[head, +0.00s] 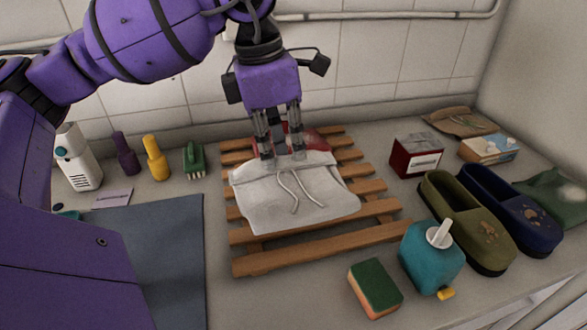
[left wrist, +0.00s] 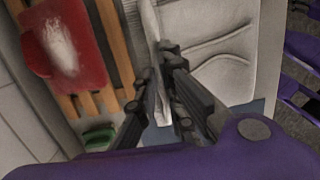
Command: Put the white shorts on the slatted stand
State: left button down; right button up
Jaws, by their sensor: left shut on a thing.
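The white shorts (head: 290,200), with drawstrings, lie over the slats of the wooden stand (head: 300,250) at the middle of the counter. My left gripper (head: 283,155) points down over the shorts' far edge and is shut on the cloth there. In the left wrist view, its fingers (left wrist: 165,85) pinch a fold of the shorts (left wrist: 215,50). Whether that edge is lifted a little off the slats is hard to tell. A red thing with a white patch (left wrist: 70,45) lies on the slats behind the shorts. My right gripper is not in view.
Right of the stand are a dark red box (head: 415,156), olive (head: 465,225) and navy (head: 510,210) clogs, and a teal dispenser (head: 430,257). A green sponge (head: 375,288) sits in front. Bottles and a green brush (head: 194,160) stand left, behind a blue-grey mat (head: 165,250).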

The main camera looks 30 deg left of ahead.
pick_arm(q)
jog(key=w+f, duration=0.1)
jog(key=f, duration=0.1)
jog(key=w+f, duration=0.1)
jog(key=w, duration=0.1)
jog(key=w+f, duration=0.1)
jog(key=f, duration=0.1)
jog(key=shift+w+a+f, duration=0.3)
jog(key=shift+w+f, duration=0.05)
jog(key=shift+w, duration=0.05)
jog(key=shift+f, duration=1.8)
jog(key=c, duration=1.9)
grip_release()
jog(key=shift+o, duration=0.2)
notch_tip(320, 180, up, 12)
jog(key=s+a, duration=0.1)
jog(key=shift+a+r, duration=0.15)
